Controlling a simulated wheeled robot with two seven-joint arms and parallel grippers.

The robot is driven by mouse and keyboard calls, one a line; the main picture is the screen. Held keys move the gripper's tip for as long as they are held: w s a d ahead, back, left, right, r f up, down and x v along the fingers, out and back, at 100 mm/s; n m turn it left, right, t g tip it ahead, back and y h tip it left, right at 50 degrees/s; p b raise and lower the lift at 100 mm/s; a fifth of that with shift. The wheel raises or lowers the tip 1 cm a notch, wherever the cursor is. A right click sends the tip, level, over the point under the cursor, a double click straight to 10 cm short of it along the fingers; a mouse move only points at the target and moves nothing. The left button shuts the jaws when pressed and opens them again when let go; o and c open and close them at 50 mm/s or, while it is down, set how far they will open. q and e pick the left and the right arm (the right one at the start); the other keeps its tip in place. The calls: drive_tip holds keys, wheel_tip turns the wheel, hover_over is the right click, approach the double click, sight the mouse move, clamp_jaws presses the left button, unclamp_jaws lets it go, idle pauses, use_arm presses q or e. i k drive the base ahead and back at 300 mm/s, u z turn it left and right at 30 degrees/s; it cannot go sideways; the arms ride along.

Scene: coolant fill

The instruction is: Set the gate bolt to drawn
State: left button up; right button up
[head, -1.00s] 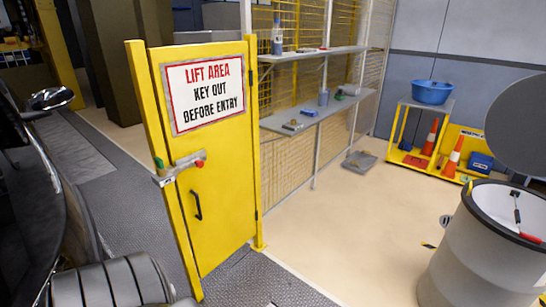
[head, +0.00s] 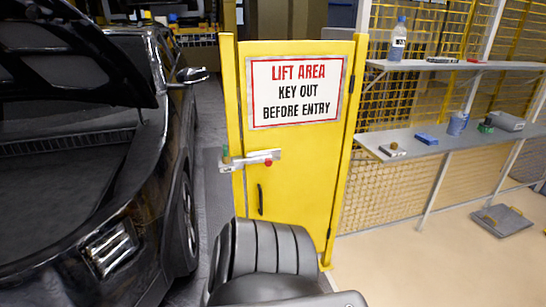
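The yellow gate (head: 290,150) stands upright in the middle of the head view and looks closed against its left post (head: 232,120). It bears a sign (head: 296,90) reading "LIFT AREA KEY OUT BEFORE ENTRY". The gate bolt (head: 250,160) is a grey metal bar lying across the gate's left edge and the post, with a red knob (head: 268,163) at its right end and a small green-topped part at its left. A black pull handle (head: 260,199) sits below it. A grey ribbed arm link of mine is at the bottom centre. Neither gripper shows.
A black car (head: 75,190) with its bonnet raised fills the left side, close to the gate. Right of the gate, a wire mesh fence carries an upper shelf (head: 430,66) with a bottle (head: 398,40) and a lower shelf (head: 430,145) with small items.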

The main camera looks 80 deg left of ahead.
sight(268, 159)
drive_tip(key=u, duration=0.7)
drive_tip(key=i, duration=0.85)
drive_tip(key=u, duration=1.1)
drive_tip(key=i, duration=0.25)
drive_tip(key=u, duration=0.25)
